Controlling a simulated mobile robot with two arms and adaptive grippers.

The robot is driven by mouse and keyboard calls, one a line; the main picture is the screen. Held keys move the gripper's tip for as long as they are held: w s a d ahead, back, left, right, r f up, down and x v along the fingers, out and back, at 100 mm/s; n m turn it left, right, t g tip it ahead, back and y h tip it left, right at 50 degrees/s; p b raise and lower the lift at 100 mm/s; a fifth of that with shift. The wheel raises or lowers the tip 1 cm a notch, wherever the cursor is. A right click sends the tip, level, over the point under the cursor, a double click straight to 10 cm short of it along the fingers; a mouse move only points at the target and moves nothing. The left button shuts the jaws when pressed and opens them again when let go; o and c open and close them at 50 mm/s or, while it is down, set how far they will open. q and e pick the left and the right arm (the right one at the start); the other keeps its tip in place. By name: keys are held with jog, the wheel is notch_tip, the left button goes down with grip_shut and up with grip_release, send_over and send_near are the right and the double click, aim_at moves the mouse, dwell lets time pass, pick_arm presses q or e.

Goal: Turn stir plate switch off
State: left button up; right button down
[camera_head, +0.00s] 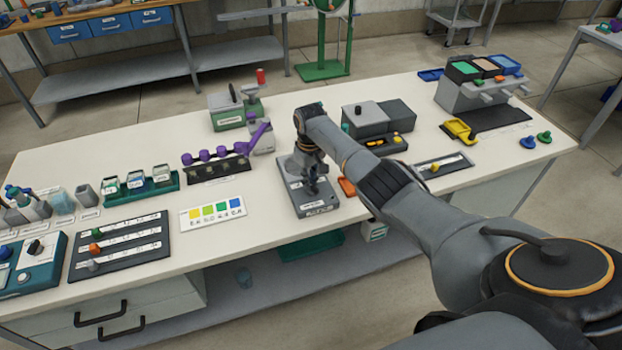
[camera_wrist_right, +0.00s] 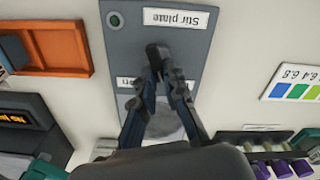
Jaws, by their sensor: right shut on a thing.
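The grey stir plate (camera_head: 293,193) sits near the front edge of the white bench, in the middle of the head view. The right wrist view shows its panel (camera_wrist_right: 118,55) from above, with a "Stir plate" label (camera_wrist_right: 180,18) and a round green light or button (camera_wrist_right: 114,20). My right gripper (camera_head: 313,190) reaches down over it. In the right wrist view its fingertips (camera_wrist_right: 160,62) are closed around a small dark switch lever (camera_wrist_right: 156,50), mostly hidden by the fingers. Whether the switch is on or off cannot be told. My left gripper is not in view.
An orange tray (camera_wrist_right: 50,48) lies beside the stir plate. A colour chart (camera_head: 212,212) and a rack of purple-capped items (camera_head: 220,170) are to its left. Grey boxes (camera_head: 367,118) stand behind my right arm. The bench's front edge is close.

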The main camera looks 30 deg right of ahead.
jog(key=n, duration=0.4)
jog(key=shift+a+r+n, duration=0.1)
jog(key=shift+a+n, duration=0.15)
jog(key=shift+n, duration=0.15)
dwell(0.4)
jog(key=c, duration=1.4)
grip_release()
notch_tip(320, 180, up, 12)
